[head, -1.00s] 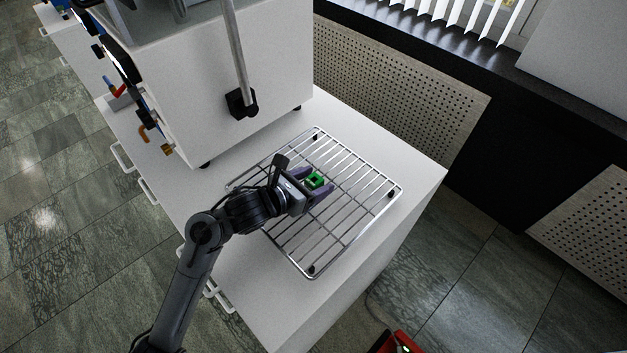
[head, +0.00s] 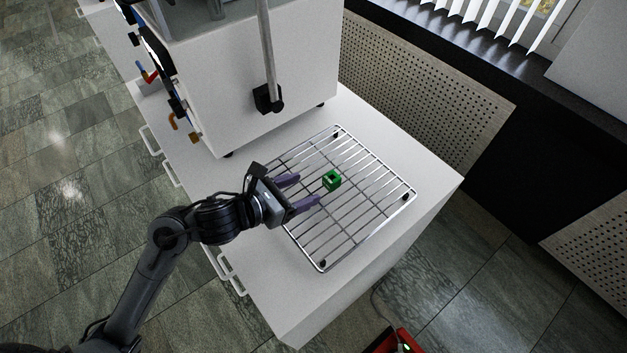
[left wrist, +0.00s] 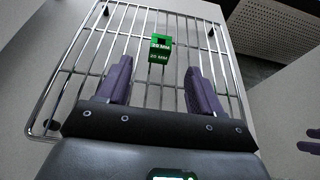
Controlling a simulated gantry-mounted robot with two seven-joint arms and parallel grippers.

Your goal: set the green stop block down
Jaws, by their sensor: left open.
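The green stop block (head: 332,180) rests on the wire rack (head: 322,262), near its middle. In the left wrist view the block (left wrist: 160,48) stands beyond the fingertips, with "25 MM" lettering on it. My left gripper (head: 306,189) is open and empty, its purple fingers pointing toward the block and apart from it. The left wrist view shows both fingers (left wrist: 158,72) spread wide with clear space between them. My right gripper does not show in the head view.
The rack lies on a white cabinet top (head: 425,185). A large white press machine (head: 240,85) with a lever (head: 268,60) stands behind it to the left. A perforated panel (head: 420,75) runs behind. A red object (head: 393,341) is on the floor.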

